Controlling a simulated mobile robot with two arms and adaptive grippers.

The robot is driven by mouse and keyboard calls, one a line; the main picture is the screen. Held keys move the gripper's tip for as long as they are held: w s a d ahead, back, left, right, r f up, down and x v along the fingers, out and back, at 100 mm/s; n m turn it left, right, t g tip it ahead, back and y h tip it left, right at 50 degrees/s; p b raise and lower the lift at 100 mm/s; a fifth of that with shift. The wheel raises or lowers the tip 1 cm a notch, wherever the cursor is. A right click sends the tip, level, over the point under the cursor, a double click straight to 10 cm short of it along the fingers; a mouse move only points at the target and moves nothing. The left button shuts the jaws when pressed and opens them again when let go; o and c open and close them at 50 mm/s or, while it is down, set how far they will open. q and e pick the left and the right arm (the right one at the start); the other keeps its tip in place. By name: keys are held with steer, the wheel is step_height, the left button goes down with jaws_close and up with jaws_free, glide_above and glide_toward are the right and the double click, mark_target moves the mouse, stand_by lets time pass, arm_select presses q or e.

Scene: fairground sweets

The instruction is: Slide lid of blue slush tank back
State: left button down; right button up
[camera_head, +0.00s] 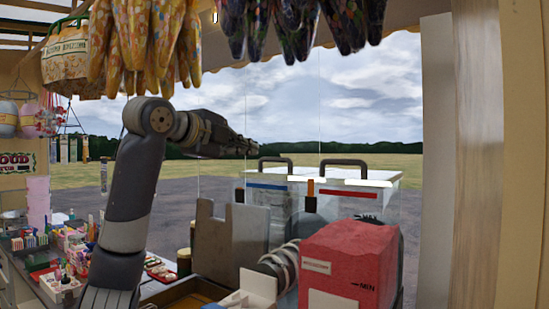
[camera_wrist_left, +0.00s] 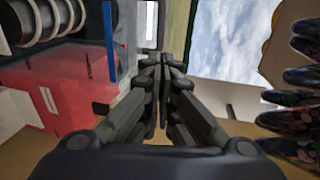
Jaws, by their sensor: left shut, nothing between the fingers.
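The blue slush tank (camera_head: 265,187) is a clear box with a blue stripe, standing behind the counter in the head view. Its pale lid carries a dark arched handle (camera_head: 275,160). A blue strip (camera_wrist_left: 109,42) shows at upper left in the left wrist view. My left gripper (camera_head: 254,147) is shut and empty, at about the height of the handle and just left of it in the head view. I cannot tell how far apart they are in depth. Its closed fingertips (camera_wrist_left: 165,62) show in the wrist view. My right gripper is not in view.
A second tank with a red stripe (camera_head: 347,194) and its own handle (camera_head: 343,163) stands to the right. A red box (camera_head: 350,262) and a grey metal panel (camera_head: 232,240) stand in front. Bagged sweets (camera_head: 145,40) hang above my arm.

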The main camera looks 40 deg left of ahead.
arm_select(q)
steer(key=p, duration=0.5)
glide_toward(281, 160)
steer(key=x, duration=0.5)
steer(key=shift+w+r, duration=0.1)
steer(key=shift+w, duration=0.1)
steer(key=shift+x, duration=0.85)
steer(key=shift+a, duration=0.1)
